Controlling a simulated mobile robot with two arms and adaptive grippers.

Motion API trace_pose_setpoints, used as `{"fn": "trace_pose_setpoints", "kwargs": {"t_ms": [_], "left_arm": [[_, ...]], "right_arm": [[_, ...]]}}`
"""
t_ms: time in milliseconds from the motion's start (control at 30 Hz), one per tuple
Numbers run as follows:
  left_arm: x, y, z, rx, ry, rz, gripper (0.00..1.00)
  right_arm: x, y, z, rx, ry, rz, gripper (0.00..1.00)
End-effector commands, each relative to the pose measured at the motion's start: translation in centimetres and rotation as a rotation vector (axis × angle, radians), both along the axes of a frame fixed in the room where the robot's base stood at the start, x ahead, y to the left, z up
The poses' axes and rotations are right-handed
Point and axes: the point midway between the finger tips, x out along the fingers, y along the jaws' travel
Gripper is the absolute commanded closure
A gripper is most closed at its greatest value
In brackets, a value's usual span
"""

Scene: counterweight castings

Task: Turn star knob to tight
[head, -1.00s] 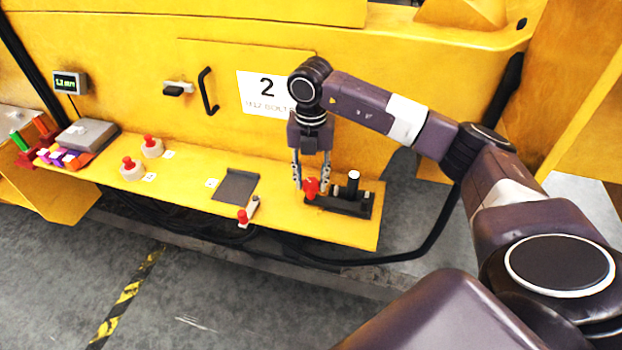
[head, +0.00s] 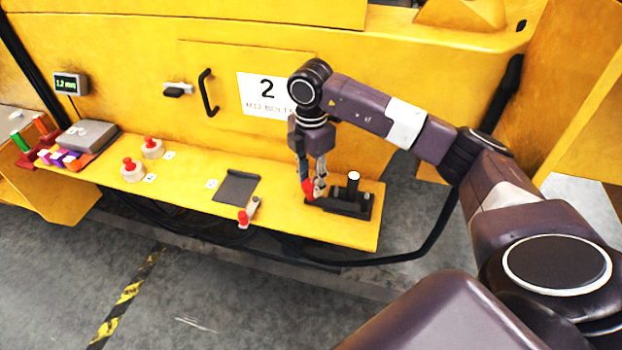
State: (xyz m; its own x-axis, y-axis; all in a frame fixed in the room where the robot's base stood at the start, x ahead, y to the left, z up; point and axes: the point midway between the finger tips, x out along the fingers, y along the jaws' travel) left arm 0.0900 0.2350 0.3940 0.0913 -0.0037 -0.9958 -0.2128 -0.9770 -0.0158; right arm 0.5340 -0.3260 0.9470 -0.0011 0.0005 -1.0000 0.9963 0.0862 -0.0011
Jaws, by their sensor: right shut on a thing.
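The red star knob (head: 308,188) sits at the left end of a dark fixture (head: 346,207) near the right end of the yellow shelf. My right gripper (head: 313,190) points down at it with its fingers on either side, shut on the knob. The fingers hide part of the knob, so its turn position cannot be read. A white-topped dark post (head: 353,182) stands on the same fixture, just right of the gripper. My left gripper is not in view.
The yellow shelf (head: 310,228) also bears a dark plate (head: 236,187), a small red-knobbed clamp (head: 245,216) and two red-topped round pieces (head: 132,171). A black handle (head: 207,92) and sign (head: 265,93) are on the panel behind. A black cable hangs at right.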

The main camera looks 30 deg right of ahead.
Motion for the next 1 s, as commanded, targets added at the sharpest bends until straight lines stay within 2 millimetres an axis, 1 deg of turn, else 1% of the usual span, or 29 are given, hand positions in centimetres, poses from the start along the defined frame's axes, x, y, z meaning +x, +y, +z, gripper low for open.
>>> {"fn": "trace_pose_setpoints", "kwargs": {"t_ms": [200, 633, 667, 700, 800, 1000], "left_arm": [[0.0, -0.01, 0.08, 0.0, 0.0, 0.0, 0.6], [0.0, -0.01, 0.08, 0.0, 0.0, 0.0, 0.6], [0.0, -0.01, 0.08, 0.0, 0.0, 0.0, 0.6], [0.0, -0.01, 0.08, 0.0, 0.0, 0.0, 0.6], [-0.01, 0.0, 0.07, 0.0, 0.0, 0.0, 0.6], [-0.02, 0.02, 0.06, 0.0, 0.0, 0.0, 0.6]], "right_arm": [[0.19, -0.13, 0.23, -0.001, -0.007, -0.044, 0.92], [0.2, -0.13, 0.23, -0.001, -0.007, -0.05, 0.92], [0.2, -0.14, 0.23, -0.001, -0.007, -0.05, 0.65], [0.19, -0.13, 0.23, -0.001, -0.007, -0.05, 0.6], [0.14, -0.1, 0.17, -0.002, -0.005, -0.049, 0.5], [0.07, -0.04, 0.08, -0.001, -0.003, -0.048, 0.5]]}}
